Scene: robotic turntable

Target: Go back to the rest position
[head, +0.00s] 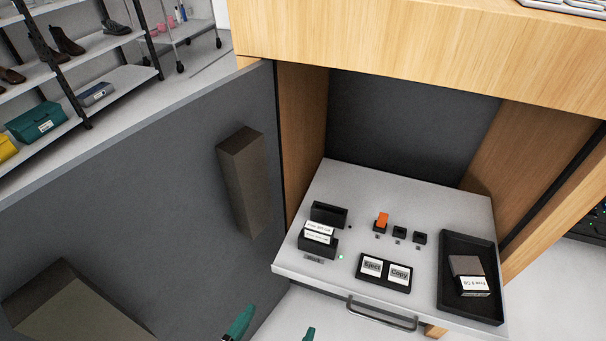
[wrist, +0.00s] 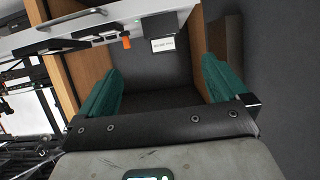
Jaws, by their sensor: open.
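My gripper (head: 273,328) shows only as two teal fingertips at the bottom edge of the head view, apart from each other with nothing between them. It is in front of the pulled-out grey drawer panel (head: 335,185), low and to its left. In the wrist view my gripper (wrist: 162,88) has its two teal fingers spread wide and empty, facing the dark inside of the wooden cabinet. The rest of my arm is out of the head view.
The panel carries Eject (head: 372,267) and Copy (head: 399,274) buttons, an orange piece (head: 382,220) and a black tray (head: 471,308) with a labelled box (head: 467,266). A metal handle (head: 381,315) juts from its front. A grey door (head: 180,200) with a block handle stands left.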

